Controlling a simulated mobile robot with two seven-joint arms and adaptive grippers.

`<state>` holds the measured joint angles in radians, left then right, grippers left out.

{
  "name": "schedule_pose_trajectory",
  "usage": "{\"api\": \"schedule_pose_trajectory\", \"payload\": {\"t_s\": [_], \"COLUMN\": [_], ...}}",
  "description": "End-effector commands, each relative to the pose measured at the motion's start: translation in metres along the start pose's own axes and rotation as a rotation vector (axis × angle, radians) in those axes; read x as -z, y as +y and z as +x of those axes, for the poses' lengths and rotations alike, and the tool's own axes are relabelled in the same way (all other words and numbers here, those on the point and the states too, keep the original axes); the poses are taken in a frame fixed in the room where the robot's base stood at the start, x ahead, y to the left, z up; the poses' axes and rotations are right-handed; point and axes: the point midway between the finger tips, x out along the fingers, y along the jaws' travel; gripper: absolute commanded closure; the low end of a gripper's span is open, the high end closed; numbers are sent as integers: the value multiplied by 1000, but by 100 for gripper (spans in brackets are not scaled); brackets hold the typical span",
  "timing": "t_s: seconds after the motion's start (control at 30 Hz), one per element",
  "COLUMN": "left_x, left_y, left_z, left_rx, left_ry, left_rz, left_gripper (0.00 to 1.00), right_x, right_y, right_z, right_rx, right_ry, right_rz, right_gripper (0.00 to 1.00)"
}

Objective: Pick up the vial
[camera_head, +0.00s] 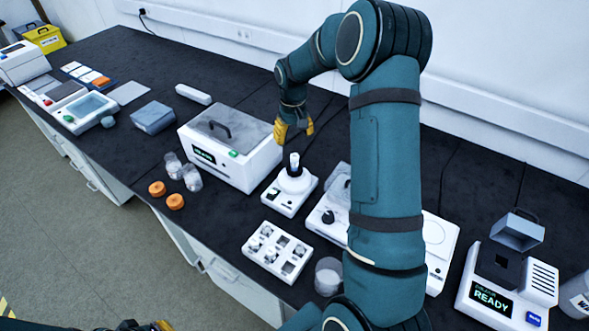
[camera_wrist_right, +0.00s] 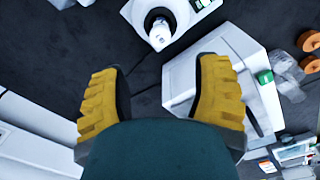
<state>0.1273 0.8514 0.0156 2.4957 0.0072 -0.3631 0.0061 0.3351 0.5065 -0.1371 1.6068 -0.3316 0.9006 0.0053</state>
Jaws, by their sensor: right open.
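A small white-topped vial (camera_head: 294,161) stands upright in the dark cup of a small white mixer (camera_head: 275,196) in the head view. The vial also shows at the top of the right wrist view (camera_wrist_right: 158,36), seen from above. My right gripper (camera_head: 296,132) is open and empty, above and behind the vial, apart from it. Its two yellow fingers are spread wide in the wrist view (camera_wrist_right: 160,68). A white rack (camera_head: 258,257) in front of the mixer holds several more vials. Part of my left gripper (camera_head: 150,326) shows at the bottom edge; its fingers are mostly cut off.
A white lidded box machine (camera_head: 250,165) stands left of the mixer. Another white device (camera_head: 325,215) stands to its right, partly hidden by my arm. A clear jar (camera_head: 328,277), orange caps (camera_head: 175,202) and a READY unit (camera_head: 490,299) are also on the dark bench (camera_head: 225,215).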

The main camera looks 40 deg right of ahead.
Motion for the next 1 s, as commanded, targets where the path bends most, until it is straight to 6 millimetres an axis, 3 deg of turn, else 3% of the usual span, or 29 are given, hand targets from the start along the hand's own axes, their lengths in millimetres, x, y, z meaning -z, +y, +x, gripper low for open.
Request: {"api": "schedule_pose_trajectory", "payload": {"t_s": [0.03, 0.3, 0.53, 0.67, 1.0], "left_x": [-3, -13, -15, -16, -16], "left_y": [-4, -13, -15, -16, -20], "left_z": [11, 34, 40, 42, 53], "left_rx": [0, -2, -3, -3, -3], "left_ry": [-5, -23, -29, -31, -29], "left_rz": [1, 7, 8, 9, 10], "left_gripper": [100, 100, 100, 100, 100], "right_x": [2, 0, -2, -2, -3], "right_y": [0, -2, -2, -2, -2], "right_z": [-1, -27, -35, -21, 39], "right_rx": [0, 8, 9, 9, 8], "right_ry": [5, 0, -6, -8, -8], "right_rz": [110, 674, 865, 876, 873], "right_gripper": [37, 37, 37, 37, 37]}}
